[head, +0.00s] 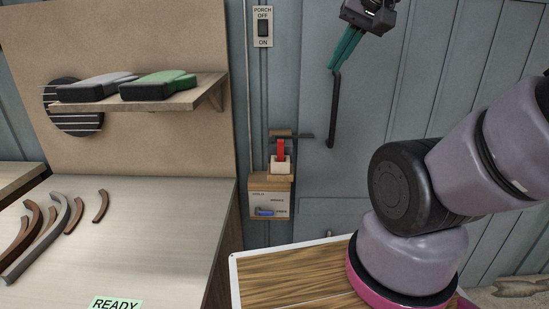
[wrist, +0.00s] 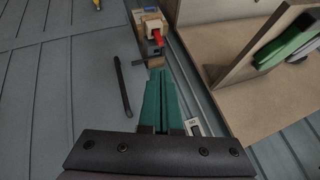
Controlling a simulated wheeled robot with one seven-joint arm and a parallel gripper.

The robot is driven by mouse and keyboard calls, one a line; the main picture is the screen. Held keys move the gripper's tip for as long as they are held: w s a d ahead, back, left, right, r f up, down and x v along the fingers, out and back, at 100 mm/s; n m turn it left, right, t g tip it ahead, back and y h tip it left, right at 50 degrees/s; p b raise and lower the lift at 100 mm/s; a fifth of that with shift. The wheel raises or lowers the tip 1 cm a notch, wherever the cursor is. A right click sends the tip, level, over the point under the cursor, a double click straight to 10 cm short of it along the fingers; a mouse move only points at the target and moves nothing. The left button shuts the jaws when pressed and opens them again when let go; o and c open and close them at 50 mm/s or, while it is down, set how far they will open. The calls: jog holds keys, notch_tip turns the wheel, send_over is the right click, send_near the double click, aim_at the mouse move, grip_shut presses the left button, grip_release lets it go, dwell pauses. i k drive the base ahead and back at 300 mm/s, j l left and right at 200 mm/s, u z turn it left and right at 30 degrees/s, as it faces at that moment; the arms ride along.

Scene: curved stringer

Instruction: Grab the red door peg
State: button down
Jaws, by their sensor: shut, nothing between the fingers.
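The red door peg (head: 281,150) stands upright in a light wooden block on a small box by the door, in the head view. It also shows in the wrist view as a red piece (wrist: 158,38) beyond my fingertips. My gripper (head: 335,67) has green fingers and is up in front of the door, above and to the right of the peg. In the wrist view my gripper (wrist: 157,72) has its fingers together with nothing between them. The peg is apart from the fingers. Its lower end is hidden in the block.
A dark door handle (head: 334,110) hangs just below my fingertips in the head view. A dark latch bar (head: 300,136) sticks out beside the peg. A shelf (head: 205,92) with green and grey tools and a workbench (head: 150,215) with curved pieces stand left.

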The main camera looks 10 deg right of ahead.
aim_at(280, 142)
jog(key=i+l, duration=0.1)
jog(key=l, duration=0.3)
jog(key=i+l, duration=0.15)
jog(key=l, duration=0.25)
jog(key=i+l, duration=0.1)
jog(key=l, duration=0.3)
jog(key=i+l+u, duration=0.1)
jog(key=l+u, duration=1.05)
jog(key=u, duration=0.2)
